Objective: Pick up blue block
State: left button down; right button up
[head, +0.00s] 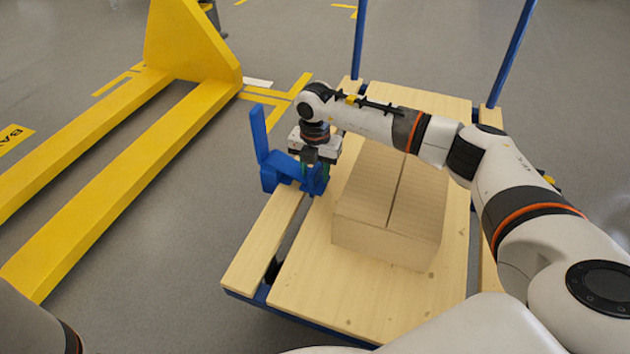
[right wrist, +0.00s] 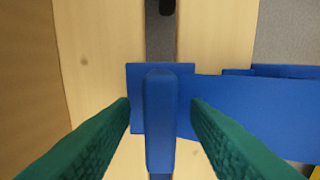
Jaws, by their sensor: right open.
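The blue block (head: 283,171) is an angular piece with an upright arm at its left end. It sits at the left edge of the wooden cart top. My right gripper (head: 316,175) points down over the block's right end. In the right wrist view, its green fingers (right wrist: 160,104) are open on either side of a raised narrow part of the blue block (right wrist: 160,115), with a gap visible on both sides. A wide flat part of the block extends to the right there. My left gripper is not in view.
A cardboard box (head: 372,238) stands on the wooden cart top (head: 330,290), close to the right of the gripper. Blue posts (head: 359,40) rise at the cart's far end. A yellow pallet jack (head: 150,125) stands on the floor to the left.

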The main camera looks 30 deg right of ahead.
grip_shut()
